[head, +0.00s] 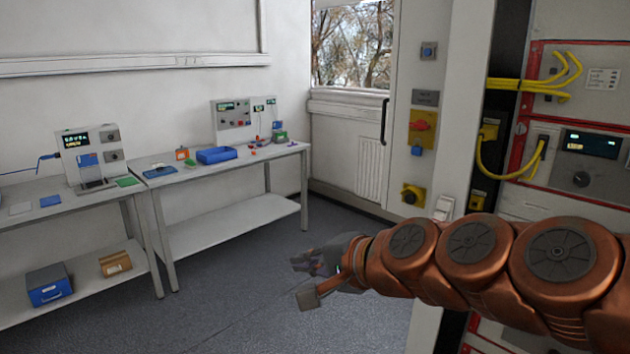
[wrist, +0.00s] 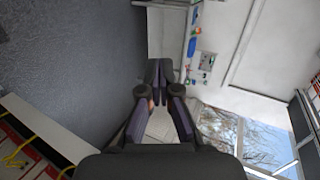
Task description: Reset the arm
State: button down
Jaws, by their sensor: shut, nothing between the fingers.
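My copper-coloured arm (head: 470,255) reaches in from the right of the head view, stretched out level toward the middle. My gripper (head: 305,262) is at its end, over the open floor and apart from the tables and the cabinet. In the wrist view my gripper (wrist: 159,72) has its two dark fingers together at the tips. The fingers are shut with nothing between them.
Two grey workbenches (head: 225,232) with instruments (head: 88,157) and small parts line the left wall. A cabinet with yellow cables (head: 540,90) and red-framed modules stands at the right, close to my arm. The grey floor (head: 240,300) between is clear.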

jog(key=s+d+f+n+g+h, duration=0.4)
jog(key=s+d+f, duration=0.6)
jog(key=s, duration=0.3)
jog(key=s+d+f+n+g+h, duration=0.4)
jog(key=s+d+f, duration=0.5)
jog(key=s, duration=0.4)
jog(key=f+g+h, duration=0.1)
jog(key=g, duration=0.1)
jog(key=shift+s+d+f+g, duration=0.15)
jog(key=shift+s+d+g, duration=0.15)
jog(key=shift+s+d, duration=0.05)
